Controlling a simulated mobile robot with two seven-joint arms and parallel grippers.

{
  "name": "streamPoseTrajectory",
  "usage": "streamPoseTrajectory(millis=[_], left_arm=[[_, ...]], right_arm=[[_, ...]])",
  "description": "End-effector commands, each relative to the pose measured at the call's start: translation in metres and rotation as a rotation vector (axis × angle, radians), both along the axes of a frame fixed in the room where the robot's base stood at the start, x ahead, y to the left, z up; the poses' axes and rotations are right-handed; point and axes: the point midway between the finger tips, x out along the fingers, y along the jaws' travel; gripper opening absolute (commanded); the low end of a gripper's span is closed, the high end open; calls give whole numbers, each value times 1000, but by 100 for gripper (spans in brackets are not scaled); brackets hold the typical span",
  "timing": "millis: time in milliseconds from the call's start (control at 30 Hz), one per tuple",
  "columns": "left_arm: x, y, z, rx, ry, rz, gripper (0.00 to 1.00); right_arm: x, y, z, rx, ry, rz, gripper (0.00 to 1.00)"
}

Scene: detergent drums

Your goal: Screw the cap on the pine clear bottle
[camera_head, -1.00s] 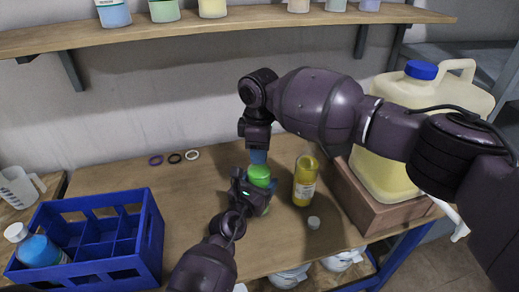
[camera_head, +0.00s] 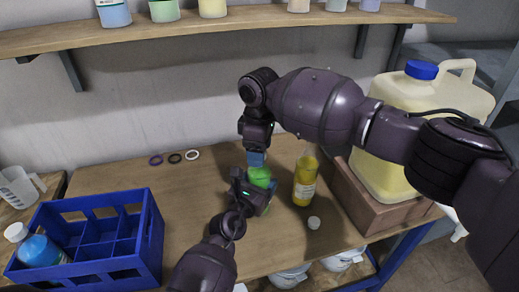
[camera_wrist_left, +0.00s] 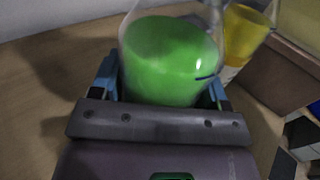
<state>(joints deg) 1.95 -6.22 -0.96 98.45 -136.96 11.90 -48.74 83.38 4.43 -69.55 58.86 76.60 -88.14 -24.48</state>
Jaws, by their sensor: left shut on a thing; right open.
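A clear bottle with green liquid (camera_head: 259,176) stands on the wooden table; in the left wrist view its green body (camera_wrist_left: 165,60) fills the middle. My left gripper (camera_head: 262,187) is shut on its body, with its blue fingers on either side in the left wrist view (camera_wrist_left: 160,85). My right gripper (camera_head: 256,159) points down right over the top of this bottle and is open. The bottle's neck and any cap on it are hidden by the right gripper. A loose white cap (camera_head: 314,222) lies on the table in front of the yellow bottle (camera_head: 305,180).
A blue crate (camera_head: 140,262) with a blue, white-capped bottle (camera_head: 38,250) stands at left. A shelf (camera_head: 235,20) runs above.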

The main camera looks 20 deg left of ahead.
Motion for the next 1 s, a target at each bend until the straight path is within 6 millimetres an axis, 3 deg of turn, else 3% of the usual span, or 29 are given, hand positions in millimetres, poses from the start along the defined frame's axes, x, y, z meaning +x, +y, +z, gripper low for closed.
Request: streamPoseTrajectory(millis=[167, 600, 800, 1000], left_arm=[[0, 0, 0, 0, 0, 0, 2], [0, 0, 0, 0, 0, 0, 2], [0, 0, 0, 0, 0, 0, 2], [0, 0, 0, 0, 0, 0, 2]], right_arm=[[1, 0, 19, 2, -2, 0, 64], [0, 0, 98, 1, -2, 0, 64], [0, 0, 115, 1, -1, 0, 64], [0, 0, 119, 1, -1, -1, 64]])
